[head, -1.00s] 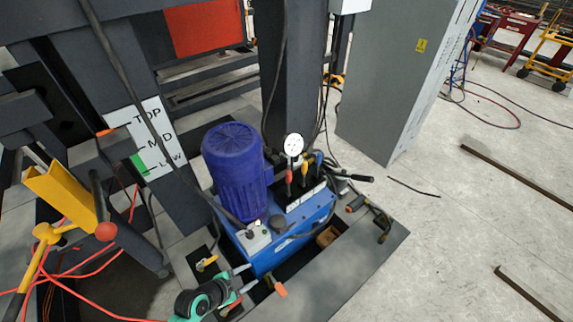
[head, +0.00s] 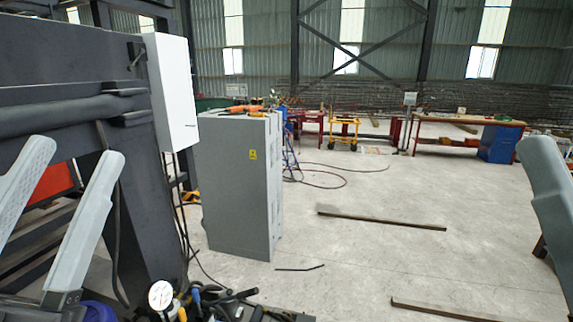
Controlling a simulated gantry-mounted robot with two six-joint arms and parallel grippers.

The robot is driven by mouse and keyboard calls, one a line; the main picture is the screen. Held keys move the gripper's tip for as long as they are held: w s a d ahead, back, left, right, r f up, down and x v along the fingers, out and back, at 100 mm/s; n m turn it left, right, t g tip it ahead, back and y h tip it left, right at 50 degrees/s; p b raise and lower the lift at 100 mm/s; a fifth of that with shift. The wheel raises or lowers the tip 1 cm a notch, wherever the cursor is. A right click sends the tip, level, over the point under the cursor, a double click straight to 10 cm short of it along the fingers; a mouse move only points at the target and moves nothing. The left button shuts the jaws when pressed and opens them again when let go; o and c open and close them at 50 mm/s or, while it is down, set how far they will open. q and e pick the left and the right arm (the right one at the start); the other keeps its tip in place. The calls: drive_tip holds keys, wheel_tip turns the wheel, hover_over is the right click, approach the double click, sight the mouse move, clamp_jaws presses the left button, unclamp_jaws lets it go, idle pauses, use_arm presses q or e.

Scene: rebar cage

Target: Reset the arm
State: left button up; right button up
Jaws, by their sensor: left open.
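My left gripper (head: 78,156) stands at the left edge of the head view. Its two pale grey fingers point up and are spread apart, with nothing between them. It is in front of a dark steel machine frame (head: 60,75). At the right edge, one similar grey finger (head: 550,205), which looks like part of my right gripper, is cut off by the picture's edge. Its other finger is out of view.
A grey cabinet (head: 238,190) stands right of the frame, with a white box (head: 172,92) on the frame. A pressure gauge (head: 161,294) is at the bottom. Steel bars (head: 380,220) lie on the open floor (head: 400,265). A workbench (head: 465,125) stands behind.

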use_arm(q)
drive_tip(key=s+r+n+p, duration=0.1)
drive_tip(key=r+n+p, duration=0.1)
drive_tip(key=r+p, duration=1.7)
drive_tip(key=s+a+r+n+t+y+p, duration=0.1)
drive_tip(key=s+r+n+p, duration=0.1)
drive_tip(key=r+p, duration=1.7)
drive_tip(key=shift+a+r+n, duration=0.25)
drive_tip(key=shift+r+n, duration=0.35)
drive_tip(key=shift+r, duration=0.15)
drive_tip(key=shift+s+f+y, duration=0.1)
drive_tip(key=shift+y, duration=0.3)
